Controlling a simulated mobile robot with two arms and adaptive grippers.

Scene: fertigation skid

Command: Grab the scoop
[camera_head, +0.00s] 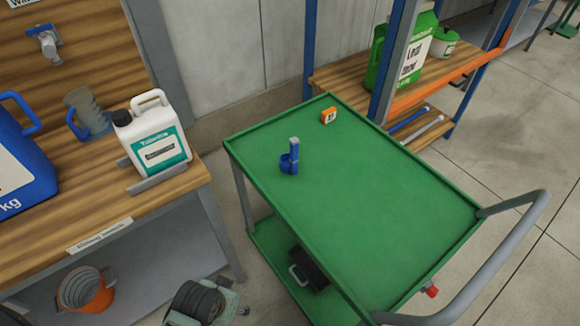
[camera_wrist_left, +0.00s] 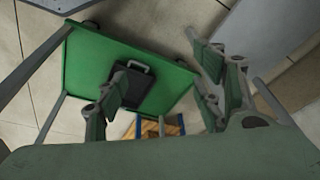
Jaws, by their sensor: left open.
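The scoop (camera_head: 289,160) is a small blue cup with an upright handle that has a grey top. It stands on the green cart's top (camera_head: 370,190), towards its left side, with nothing touching it. It is not seen in the left wrist view. My left gripper (camera_wrist_left: 155,62) is open and empty in the left wrist view, with its fingers wide apart. That view faces a green shelf (camera_wrist_left: 85,60) with a black case (camera_wrist_left: 135,85) on it, so the gripper is away from the scoop. My right gripper is not in view.
A small orange-and-white item (camera_head: 328,115) lies behind the scoop on the cart. The cart's grey handle (camera_head: 520,230) curves up at right. A wooden bench with a white canister (camera_head: 155,150) and a grey jug (camera_head: 88,112) stands left. The cart top is mostly clear.

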